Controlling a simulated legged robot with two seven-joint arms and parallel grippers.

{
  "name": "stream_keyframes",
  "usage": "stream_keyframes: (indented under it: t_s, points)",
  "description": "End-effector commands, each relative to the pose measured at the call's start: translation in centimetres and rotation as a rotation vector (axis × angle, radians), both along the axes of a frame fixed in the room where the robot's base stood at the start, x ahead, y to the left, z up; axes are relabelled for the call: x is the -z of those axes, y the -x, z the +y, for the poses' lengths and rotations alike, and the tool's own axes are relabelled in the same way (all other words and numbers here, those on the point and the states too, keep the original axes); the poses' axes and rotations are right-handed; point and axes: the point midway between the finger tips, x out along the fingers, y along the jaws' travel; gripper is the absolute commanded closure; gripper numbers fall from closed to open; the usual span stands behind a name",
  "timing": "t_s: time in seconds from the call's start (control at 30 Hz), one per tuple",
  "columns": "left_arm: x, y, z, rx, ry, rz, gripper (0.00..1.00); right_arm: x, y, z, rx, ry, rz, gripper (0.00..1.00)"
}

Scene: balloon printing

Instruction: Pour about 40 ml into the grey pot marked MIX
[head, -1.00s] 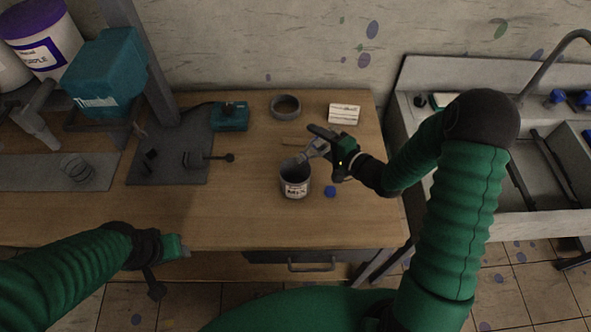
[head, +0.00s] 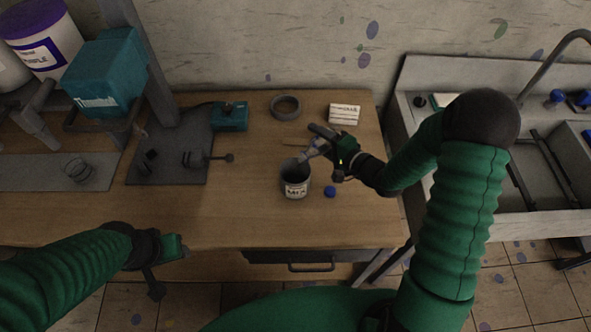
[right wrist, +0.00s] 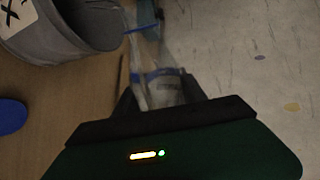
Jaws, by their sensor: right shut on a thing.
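The grey pot (head: 295,190) with a white MIX label stands upright on the wooden table. My right gripper (head: 323,144) is shut on a clear bottle (head: 309,153) with blue markings. The bottle is tilted, its mouth end at the pot's rim. In the right wrist view the bottle (right wrist: 165,85) lies between the dark fingers and reaches toward the pot (right wrist: 65,35). I cannot make out a liquid stream or the level inside the pot. My left gripper (head: 178,246) is near the table's front edge, away from the pot; its fingers are unclear.
A blue cap (head: 330,191) lies right of the pot. Behind are a grey ring (head: 286,106), a white labelled block (head: 344,113) and a teal box (head: 230,117). A sink (head: 485,120) stands at the right.

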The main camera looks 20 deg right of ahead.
Motion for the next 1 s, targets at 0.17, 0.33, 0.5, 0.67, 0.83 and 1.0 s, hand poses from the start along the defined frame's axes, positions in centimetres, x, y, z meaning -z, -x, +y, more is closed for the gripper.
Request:
stream_keyframes:
  t_s: [0.17, 0.33, 0.5, 0.67, 0.83, 1.0]
  points:
    - [0.0, 0.0, 0.0, 0.0, 0.0, 0.0, 0.49, 0.0, 0.0, 0.0, 0.0, 0.0, -0.001, 1.0]
    - [0.0, 0.0, 0.0, 0.0, 0.0, 0.0, 0.49, 0.0, 0.0, 0.0, 0.0, 0.0, -0.001, 1.0]
    - [-1.7, 0.0, 0.0, 0.0, 0.0, 0.001, 0.49, -1.5, 0.1, -0.1, 0.003, -0.19, 0.086, 1.0]
    - [-3.7, -0.1, 0.0, 0.0, 0.0, -0.002, 0.49, -1.9, 0.5, 0.7, 0.002, -0.355, 0.165, 1.0]
    - [-4.7, 0.0, 0.0, 0.0, 0.0, 0.001, 0.49, -2.1, 0.6, 0.8, 0.003, -0.401, 0.187, 1.0]
    - [-4.6, 0.0, 0.0, 0.0, 0.0, 0.0, 0.49, -1.7, 0.6, 1.0, 0.0, -0.418, 0.194, 1.0]
